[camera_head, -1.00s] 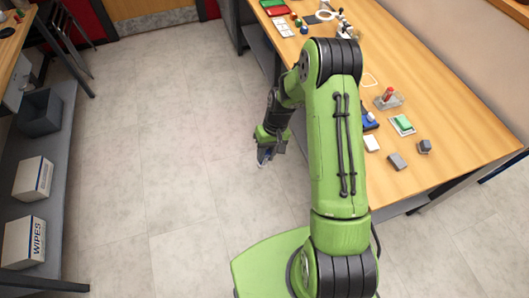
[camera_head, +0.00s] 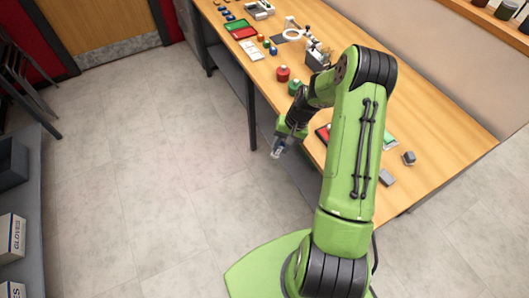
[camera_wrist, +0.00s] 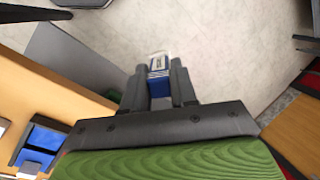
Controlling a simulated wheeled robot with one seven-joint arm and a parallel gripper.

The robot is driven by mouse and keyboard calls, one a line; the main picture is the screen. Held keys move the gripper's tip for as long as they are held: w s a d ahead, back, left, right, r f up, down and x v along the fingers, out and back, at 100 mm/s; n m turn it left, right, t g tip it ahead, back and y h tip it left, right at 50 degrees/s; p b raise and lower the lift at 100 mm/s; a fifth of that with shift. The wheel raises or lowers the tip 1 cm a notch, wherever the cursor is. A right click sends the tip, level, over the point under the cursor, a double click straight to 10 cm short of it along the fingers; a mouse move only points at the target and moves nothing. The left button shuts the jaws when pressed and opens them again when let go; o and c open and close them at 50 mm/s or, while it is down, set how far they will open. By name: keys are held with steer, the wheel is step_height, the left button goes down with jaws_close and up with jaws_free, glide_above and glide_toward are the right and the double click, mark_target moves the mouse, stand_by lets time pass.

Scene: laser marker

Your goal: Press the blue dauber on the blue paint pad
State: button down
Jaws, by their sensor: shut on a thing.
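My gripper (camera_head: 278,150) hangs over the floor, beside the near edge of the table. In the wrist view my gripper (camera_wrist: 158,80) is shut on the blue dauber (camera_wrist: 158,64), a small blue piece with a pale end that sticks out past the fingertips. In the head view the dauber is small, its pale end showing (camera_head: 275,154). An open blue case that looks like the blue paint pad (camera_wrist: 38,145) lies on the table at the left of the wrist view, apart from the dauber. In the head view I cannot make out this pad; my arm covers part of the table.
The wooden table (camera_head: 440,125) runs along the right. A red stamp-like bottle (camera_head: 283,73), a green pad (camera_head: 390,141), a grey block (camera_head: 387,178) and a dark knob-shaped object (camera_head: 408,158) stand on it. The floor (camera_head: 160,180) to the left is clear.

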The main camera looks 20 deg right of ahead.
steer(key=s+d+r+m+t+h+p, duration=0.1)
steer(key=s+d+r+m, duration=0.1)
steer(key=d+m, duration=0.35)
steer(key=s+d+r+m+t+p, duration=0.1)
steer(key=s+d+r+m, duration=0.15)
steer(key=d, duration=0.65)
steer(key=s+d+r+m+t+h+p, duration=0.1)
steer(key=s+d+r+m, duration=0.15)
steer(key=d, duration=0.45)
steer(key=shift+s+d+f+b+x, duration=0.1)
steer(key=shift+s+d+b+x, duration=0.05)
steer(key=shift+b+x, duration=0.7)
steer(key=shift+s+d+f+b+x, duration=0.15)
steer(key=shift+b+x, duration=0.45)
steer(key=shift+x, duration=0.55)
steer(key=shift+s+d+r+b+x, duration=0.15)
steer(key=shift+b+x, duration=0.55)
steer(key=shift+x, duration=0.35)
steer(key=shift+f+b, duration=0.45)
steer(key=shift+f, duration=0.2)
steer(key=shift+r, duration=0.1)
step_height(320, 180, up, 7)
steer(key=p, duration=0.5)
